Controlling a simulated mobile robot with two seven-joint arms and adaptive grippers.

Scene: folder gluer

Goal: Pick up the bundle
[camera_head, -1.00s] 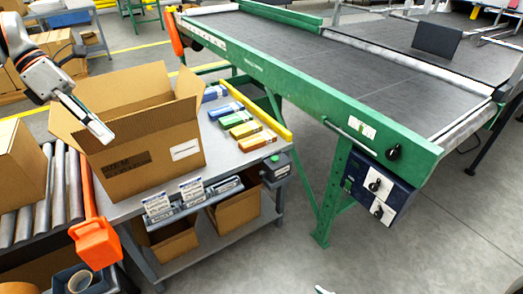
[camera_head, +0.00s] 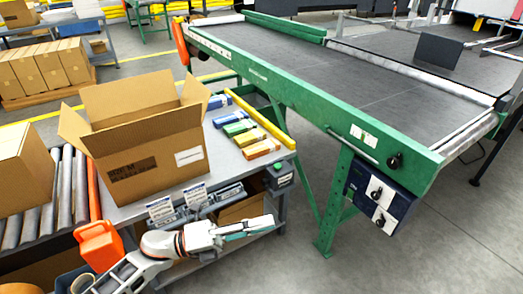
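Several small bundles of flat cartons lie in a row on the grey table, right of the open cardboard box (camera_head: 150,140): a blue one (camera_head: 230,118), a green one (camera_head: 239,128), a yellowish one (camera_head: 248,138) and an orange one (camera_head: 262,149). Another blue one (camera_head: 219,101) lies at the far end. My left gripper (camera_head: 262,225) is low in front of the table's near edge, pointing right, apart from the bundles. Nothing shows in it; its finger gap is not clear. My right gripper is not in view.
A yellow rail (camera_head: 262,122) edges the table's right side. The green-framed conveyor (camera_head: 350,90) stands to the right. Label cards (camera_head: 160,209) stand at the table's front. An orange container (camera_head: 99,243) and rollers (camera_head: 68,185) are at left.

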